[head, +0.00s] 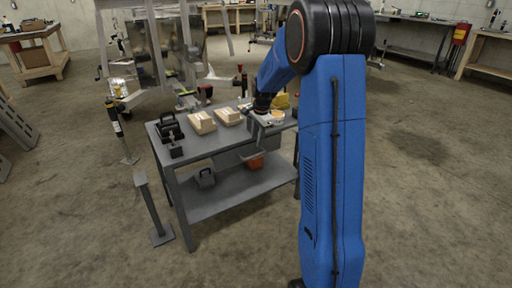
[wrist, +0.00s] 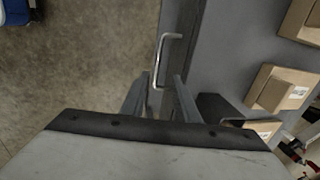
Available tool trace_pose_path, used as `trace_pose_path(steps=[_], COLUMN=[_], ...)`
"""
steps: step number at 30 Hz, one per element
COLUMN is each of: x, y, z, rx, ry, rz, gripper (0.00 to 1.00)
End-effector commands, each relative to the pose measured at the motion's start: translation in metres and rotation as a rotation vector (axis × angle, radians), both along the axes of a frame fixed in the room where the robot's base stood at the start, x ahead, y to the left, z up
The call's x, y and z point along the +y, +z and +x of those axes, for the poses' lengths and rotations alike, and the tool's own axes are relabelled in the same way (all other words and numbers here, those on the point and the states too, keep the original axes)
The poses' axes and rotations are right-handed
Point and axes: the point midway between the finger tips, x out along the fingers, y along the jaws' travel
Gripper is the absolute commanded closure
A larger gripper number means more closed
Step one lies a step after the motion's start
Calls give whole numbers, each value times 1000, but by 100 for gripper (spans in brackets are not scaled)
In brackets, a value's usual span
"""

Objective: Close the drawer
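The grey drawer (wrist: 176,14) shows in the wrist view as a narrow panel beside the grey tabletop (wrist: 228,35). Its silver bar handle (wrist: 166,58) stands out from the front. My gripper (wrist: 163,78) is open, and its two fingers appear on either side of the handle's lower end. I cannot tell whether they touch it. In the head view, the drawer (head: 236,156) sits under the top of the grey workbench (head: 178,186), and my arm reaches to its right part. My fingertips are hard to make out there. How far the drawer stands open is unclear.
The lower shelf holds a grey case (head: 205,178) and an orange item (head: 255,162). A grey post (head: 152,210) stands at the bench's left. The floor in front is clear.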

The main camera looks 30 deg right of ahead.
Motion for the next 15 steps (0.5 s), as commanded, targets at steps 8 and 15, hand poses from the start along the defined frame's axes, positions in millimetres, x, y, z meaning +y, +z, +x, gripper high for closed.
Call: trace_pose_path(steps=[8, 15], x=[-1, -1], y=[56, 88], z=[-9, -15], rx=[-4, -2], ry=[-1, 0], rz=[-1, 0], gripper=[72, 72])
